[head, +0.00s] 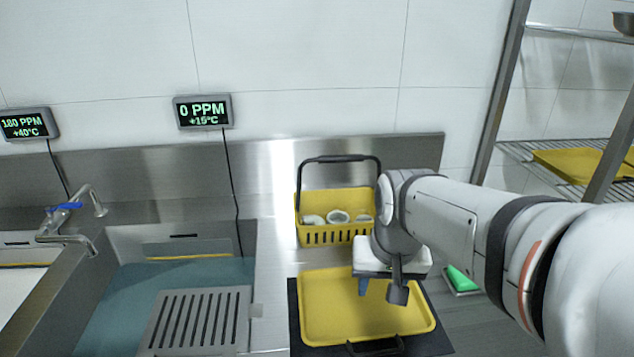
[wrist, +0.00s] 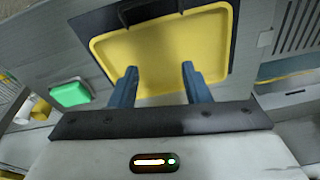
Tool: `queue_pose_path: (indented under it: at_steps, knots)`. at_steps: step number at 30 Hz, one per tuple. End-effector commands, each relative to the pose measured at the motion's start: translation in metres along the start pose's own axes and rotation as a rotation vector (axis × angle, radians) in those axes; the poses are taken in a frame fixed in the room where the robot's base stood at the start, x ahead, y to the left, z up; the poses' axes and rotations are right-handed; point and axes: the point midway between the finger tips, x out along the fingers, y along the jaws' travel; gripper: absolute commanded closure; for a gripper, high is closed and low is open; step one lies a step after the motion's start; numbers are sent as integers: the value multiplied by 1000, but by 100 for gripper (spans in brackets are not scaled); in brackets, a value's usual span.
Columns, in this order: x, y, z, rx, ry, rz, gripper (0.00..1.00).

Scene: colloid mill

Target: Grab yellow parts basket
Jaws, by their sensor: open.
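The yellow parts basket (head: 334,232) stands on the steel counter against the back wall in the head view. It has a slotted front and a raised black handle (head: 338,159), and several white parts lie inside. My gripper (head: 383,290) is in front of the basket, above a yellow tray (head: 330,310), pointing down. Its two blue fingers are apart with nothing between them, as the wrist view shows (wrist: 158,82). The basket does not show in the wrist view. My arm overlaps the basket's right edge in the head view.
The yellow tray lies on a dark mat (head: 296,335) in front of the basket. A sink with blue water (head: 120,290) and a faucet (head: 75,215) is on the left. A wire shelf (head: 530,155) stands right.

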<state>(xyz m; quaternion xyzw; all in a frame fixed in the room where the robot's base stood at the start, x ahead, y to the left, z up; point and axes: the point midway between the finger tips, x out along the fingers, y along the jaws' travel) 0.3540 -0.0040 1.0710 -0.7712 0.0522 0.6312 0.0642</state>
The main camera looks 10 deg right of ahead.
Motion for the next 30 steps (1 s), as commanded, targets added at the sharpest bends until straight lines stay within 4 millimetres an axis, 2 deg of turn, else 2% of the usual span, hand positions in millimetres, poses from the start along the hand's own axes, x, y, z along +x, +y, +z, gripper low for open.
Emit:
queue_pose_path:
  at_steps: [1, 7, 12, 18, 21, 24, 30]
  knots:
    - [-19, -4, -28, 65, -12, 3, 57]
    - [-56, -21, -134, 389, -56, 22, 57]
    - [-68, -35, -217, 663, -88, 49, 57]
    - [-62, -49, -302, 981, -118, 92, 57]
    - [-53, -54, -334, 1125, -128, 116, 57]
    - [-43, -58, -358, 1242, -134, 137, 57]
    - [-28, -62, -380, 1375, -138, 160, 57]
